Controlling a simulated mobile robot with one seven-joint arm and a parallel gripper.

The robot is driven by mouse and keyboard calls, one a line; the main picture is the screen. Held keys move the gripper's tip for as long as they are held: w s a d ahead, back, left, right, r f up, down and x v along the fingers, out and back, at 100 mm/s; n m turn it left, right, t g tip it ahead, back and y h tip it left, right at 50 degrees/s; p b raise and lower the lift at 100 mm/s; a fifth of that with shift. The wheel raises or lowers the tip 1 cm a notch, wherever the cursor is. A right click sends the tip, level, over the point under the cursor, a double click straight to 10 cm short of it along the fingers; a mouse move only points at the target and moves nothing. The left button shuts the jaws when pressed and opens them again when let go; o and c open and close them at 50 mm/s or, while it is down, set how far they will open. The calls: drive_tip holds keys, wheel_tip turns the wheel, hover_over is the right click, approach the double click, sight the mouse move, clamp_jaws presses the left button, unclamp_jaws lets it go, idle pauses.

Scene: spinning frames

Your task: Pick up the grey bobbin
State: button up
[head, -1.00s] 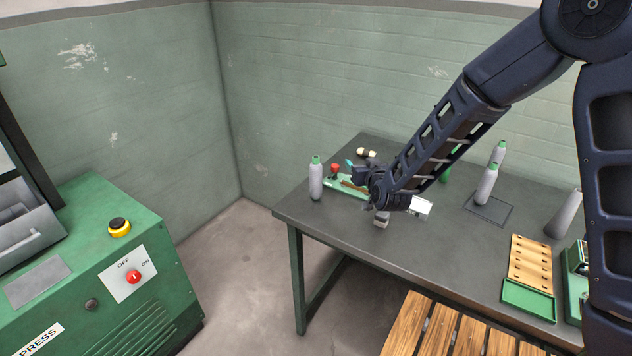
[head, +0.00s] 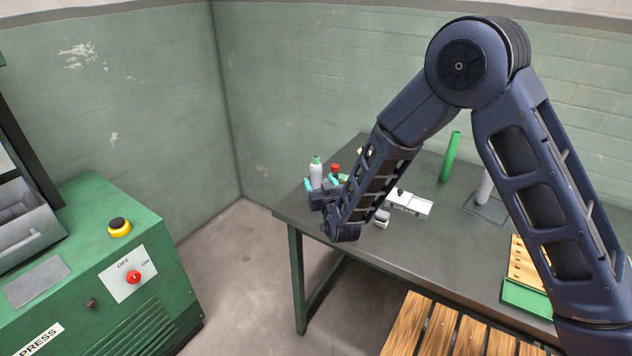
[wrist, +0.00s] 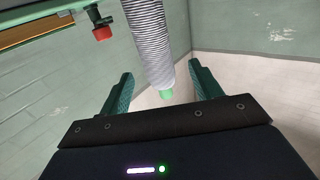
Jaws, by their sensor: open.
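A grey bobbin (head: 316,173) with a green tip stands upright near the table's left back corner. In the head view its lower part is hidden by my gripper (head: 324,184), which is at the bobbin with its teal fingers open. In the wrist view the bobbin's ribbed grey body (wrist: 146,35) runs down from the top edge, and its green tip shows between the two spread fingers of my gripper (wrist: 160,90). I see no clear contact with either finger.
A red knob (head: 335,168) is close to the right of the bobbin; it also shows in the wrist view (wrist: 102,32). A white box (head: 408,203), a small grey item (head: 382,217) and a green rod (head: 450,157) are on the dark table (head: 410,250). A green press (head: 100,250) stands left.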

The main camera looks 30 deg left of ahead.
sight(318, 177)
drive_tip(key=shift+x, duration=2.7)
drive_tip(key=shift+w+d+f, duration=0.1)
drive_tip(key=c, duration=1.1)
wheel_tip(318, 177, up, 20)
